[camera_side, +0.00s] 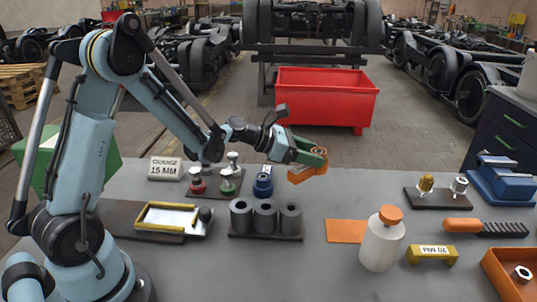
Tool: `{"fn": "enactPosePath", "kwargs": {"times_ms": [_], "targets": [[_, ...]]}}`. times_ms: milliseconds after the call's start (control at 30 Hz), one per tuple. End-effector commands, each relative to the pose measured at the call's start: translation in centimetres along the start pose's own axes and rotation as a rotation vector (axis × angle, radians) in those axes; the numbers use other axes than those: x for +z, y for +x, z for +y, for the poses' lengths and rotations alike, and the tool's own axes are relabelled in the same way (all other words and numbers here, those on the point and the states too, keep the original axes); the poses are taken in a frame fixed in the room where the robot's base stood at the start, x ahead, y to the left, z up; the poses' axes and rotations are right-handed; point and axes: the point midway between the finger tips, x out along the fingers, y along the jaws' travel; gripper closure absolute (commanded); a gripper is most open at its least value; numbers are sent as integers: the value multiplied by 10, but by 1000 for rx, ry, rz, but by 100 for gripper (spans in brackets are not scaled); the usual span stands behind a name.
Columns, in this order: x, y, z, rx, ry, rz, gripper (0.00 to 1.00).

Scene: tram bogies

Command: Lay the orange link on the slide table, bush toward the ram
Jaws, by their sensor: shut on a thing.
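My gripper (312,156), with green fingers, is at the far edge of the grey bench, in the middle of the picture. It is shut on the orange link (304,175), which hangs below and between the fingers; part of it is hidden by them. I cannot make out which end holds the bush, nor whether the link touches the bench. I cannot identify the ram.
Three dark bushes (265,217) stand in a holder. Red (197,182), green (228,182) and blue (263,183) knobbed pieces stand behind. An orange mat (346,231), white bottle (382,243), yellow block (431,255), blue vice (502,180) and orange tray (497,280) occupy the right.

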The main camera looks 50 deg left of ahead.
Motion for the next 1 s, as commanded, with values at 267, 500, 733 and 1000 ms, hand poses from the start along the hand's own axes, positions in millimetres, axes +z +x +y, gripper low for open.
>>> {"fn": "enactPosePath", "kwargs": {"times_ms": [267, 500, 733, 1000], "targets": [[23, -2, -35, -1, 0, -1, 100], [34, -6, -45, 7, -4, -2, 100], [60, -28, -42, 49, -22, 2, 100], [97, -67, -44, 118, -52, 5, 100]]}}
